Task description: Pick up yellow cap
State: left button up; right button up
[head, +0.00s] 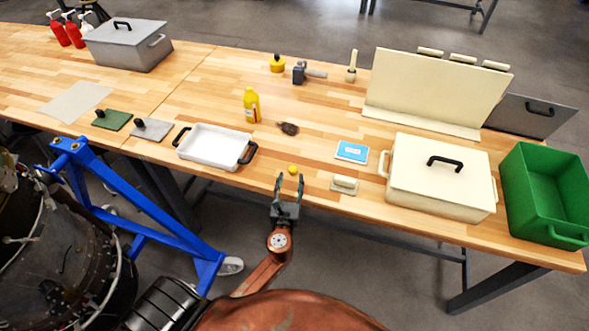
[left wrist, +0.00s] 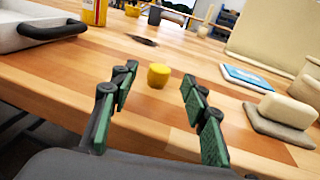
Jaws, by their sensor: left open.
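The small yellow cap (head: 293,169) stands on the wooden table near its front edge. In the left wrist view the yellow cap (left wrist: 158,76) is upright, ahead of and between the fingers. My left gripper (head: 289,182) is open and empty, at the table's front edge just short of the cap. Its green-padded fingers also show in the left wrist view (left wrist: 160,108), spread apart and not touching the cap. My right gripper is not in view.
A white tray (head: 205,157) with black handles stands left of the cap. A beige-handled block (head: 344,184) and a blue box (head: 352,151) lie to the right. A yellow bottle (head: 251,105) and a dark brown object (head: 288,128) are behind. Table around the cap is clear.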

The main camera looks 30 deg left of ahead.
aim_at(293, 169)
pick_arm(q)
jog(key=shift+w+a+r, duration=0.1)
jog(key=shift+w+a, duration=0.1)
jog(key=shift+w, duration=0.2)
jog(key=x, duration=0.4)
jog(key=shift+w+f, duration=0.2)
jog(key=shift+w, duration=0.1)
jog(key=shift+w+a, duration=0.1)
jog(key=shift+w, duration=0.1)
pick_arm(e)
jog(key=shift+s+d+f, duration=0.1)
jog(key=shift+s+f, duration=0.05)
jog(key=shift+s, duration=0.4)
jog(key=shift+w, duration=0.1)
pick_arm(q)
jog(key=c, duration=0.9)
jog(key=shift+r, duration=0.1)
jog(key=shift+c, duration=0.2)
